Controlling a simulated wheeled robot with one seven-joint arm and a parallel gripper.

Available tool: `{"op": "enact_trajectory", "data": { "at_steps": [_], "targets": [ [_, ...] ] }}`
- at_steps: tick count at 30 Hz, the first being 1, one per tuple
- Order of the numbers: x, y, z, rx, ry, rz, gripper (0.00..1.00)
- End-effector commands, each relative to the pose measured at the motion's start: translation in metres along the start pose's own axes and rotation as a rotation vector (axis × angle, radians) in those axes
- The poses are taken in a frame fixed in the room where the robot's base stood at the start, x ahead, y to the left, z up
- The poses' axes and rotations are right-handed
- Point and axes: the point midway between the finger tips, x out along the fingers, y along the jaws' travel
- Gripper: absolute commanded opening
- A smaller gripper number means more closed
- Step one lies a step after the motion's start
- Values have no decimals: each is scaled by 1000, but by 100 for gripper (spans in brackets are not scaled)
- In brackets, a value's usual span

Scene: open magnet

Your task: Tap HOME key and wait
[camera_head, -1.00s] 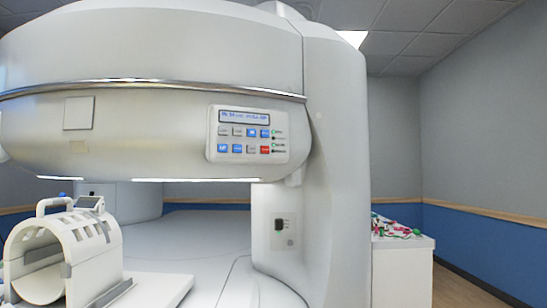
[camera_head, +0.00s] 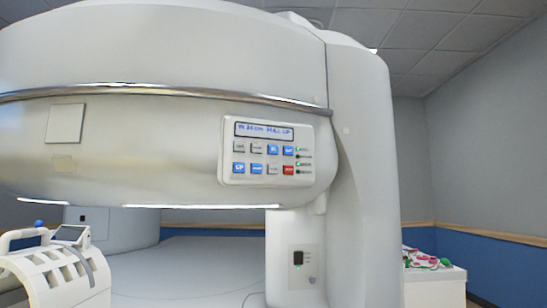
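The control panel (camera_head: 227,177) is a light grey box on the front of the magnet's upper housing, right of the picture's middle. It has a lit display (camera_head: 264,130) with a line of blurred text. Below it are two rows of grey, blue and red keys. One red key (camera_head: 289,170) is at the lower right, and two blue keys (camera_head: 238,168) are at the lower left. The key labels are too small to tell surely which is HOME. Small lights beside the keys show green and dark. My gripper is not in view.
The white magnet housing (camera_head: 150,140) overhangs the low bed area. A white coil cage (camera_head: 55,280) with a small screen (camera_head: 70,233) stands at the lower left. A grey column (camera_head: 365,180) stands right of the panel, with a cluttered white cabinet (camera_head: 435,290) beyond it.

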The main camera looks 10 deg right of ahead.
Motion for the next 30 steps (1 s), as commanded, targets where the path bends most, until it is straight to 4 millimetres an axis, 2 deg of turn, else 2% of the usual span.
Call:
{"op": "enact_trajectory", "data": {
  "at_steps": [4, 17, 30],
  "targets": [
    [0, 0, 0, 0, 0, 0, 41],
    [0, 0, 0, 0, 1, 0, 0],
    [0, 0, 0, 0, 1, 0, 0]
  ]
}}
